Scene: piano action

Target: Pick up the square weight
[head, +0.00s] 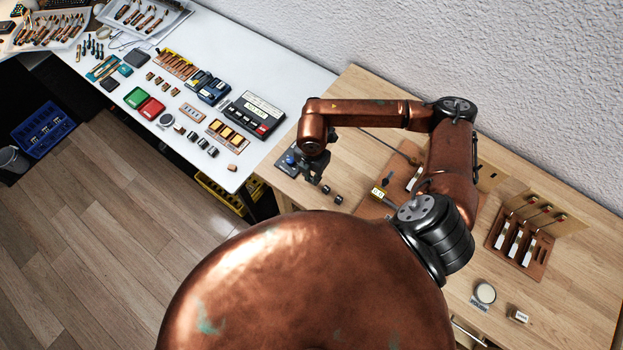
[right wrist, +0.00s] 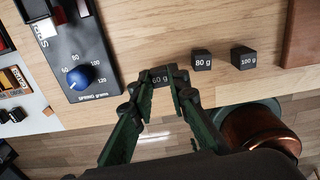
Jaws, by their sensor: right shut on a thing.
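Small black square weights sit at the left edge of the wooden bench. In the right wrist view my right gripper (right wrist: 160,80) is shut on the one marked 60 g (right wrist: 161,74), with a fingertip on each side. I cannot tell whether this weight is off the bench. The 80 g weight (right wrist: 201,60) and the 100 g weight (right wrist: 243,58) stand in a row to its right, apart from the fingers. In the head view they show as small dark cubes (head: 326,189) (head: 338,199) beside my right gripper (head: 318,178). My left gripper is out of view.
A dark spring gauge with a blue knob (right wrist: 80,75) lies left of the gripper. A wooden piano-key stand (head: 522,240) is at the right of the bench. A white table (head: 285,85) with tools and trays adjoins on the left.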

